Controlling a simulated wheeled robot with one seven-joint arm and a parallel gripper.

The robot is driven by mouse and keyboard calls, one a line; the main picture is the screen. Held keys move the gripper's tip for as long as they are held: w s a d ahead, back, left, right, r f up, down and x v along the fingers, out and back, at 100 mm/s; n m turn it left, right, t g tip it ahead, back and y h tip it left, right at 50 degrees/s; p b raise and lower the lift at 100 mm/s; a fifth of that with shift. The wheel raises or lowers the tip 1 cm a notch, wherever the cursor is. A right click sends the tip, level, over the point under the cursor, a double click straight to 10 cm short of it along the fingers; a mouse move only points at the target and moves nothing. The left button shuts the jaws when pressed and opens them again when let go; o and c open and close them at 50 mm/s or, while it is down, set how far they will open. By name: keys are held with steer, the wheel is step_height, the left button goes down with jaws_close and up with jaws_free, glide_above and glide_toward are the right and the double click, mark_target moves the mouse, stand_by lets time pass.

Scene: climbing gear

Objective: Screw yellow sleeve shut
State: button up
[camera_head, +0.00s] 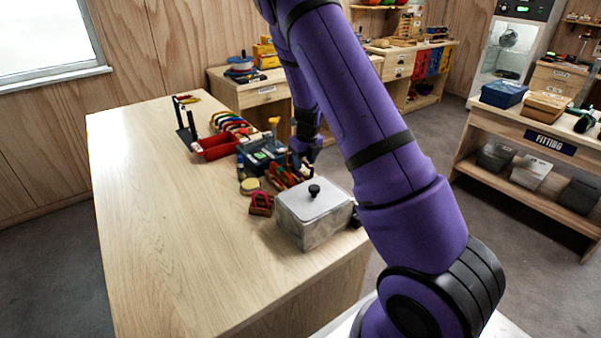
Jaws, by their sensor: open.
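I cannot make out the yellow sleeve for certain. A small yellow part (274,121) stands up behind the dark device with a green screen (260,156), but I cannot tell what it is. My gripper (304,165) is open, pointing down over the far right side of the table, close to a wooden rack with red and orange pieces (281,177). Its fingertips are small and dark, and my purple arm crosses the view in front of part of that area. I cannot tell whether the fingers touch anything.
A red bin (216,147) and several coloured carabiners (232,122) lie farther back. The table's left side (150,200) is clear.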

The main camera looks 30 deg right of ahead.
steer(key=shift+r, duration=1.35)
steer(key=shift+a, duration=0.7)
steer(key=shift+f, duration=1.4)
steer(key=shift+d, duration=0.75)
